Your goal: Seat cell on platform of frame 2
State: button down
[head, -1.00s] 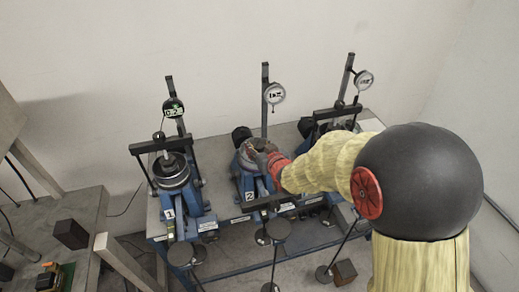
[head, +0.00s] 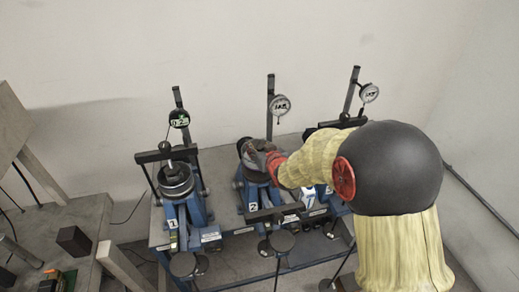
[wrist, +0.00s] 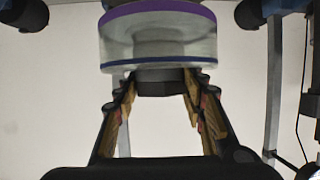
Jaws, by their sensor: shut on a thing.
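In the wrist view, the cell (wrist: 158,42) is a clear, squat cylinder with a purple band at the top and a blue band at the bottom. My gripper (wrist: 160,88) is shut on it, the fingers on either side of a dark part under the blue band. In the head view, my gripper (head: 262,158) is at the upper part of frame 2 (head: 253,208), below its dial gauge (head: 281,105). My gripper and arm hide most of the cell and the platform there, so I cannot tell whether they touch.
Frame 1 (head: 174,215) stands to the left with a dark round vessel (head: 175,178) on it. A third frame is on the right, partly behind my arm, with its gauge (head: 369,92) showing. Frame 2's dark crossbar (head: 272,213) lies low in front.

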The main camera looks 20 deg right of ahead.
jog(key=shift+f+b, duration=1.3)
jog(key=shift+f, duration=0.1)
jog(key=shift+s+b, duration=0.15)
jog(key=shift+b, duration=0.15)
jog(key=shift+f+b, duration=0.5)
dwell(0.5)
jog(key=c, duration=1.5)
grip_release()
jog(key=o, duration=0.5)
jog(key=shift+s, duration=0.1)
jog(key=shift+f, duration=0.1)
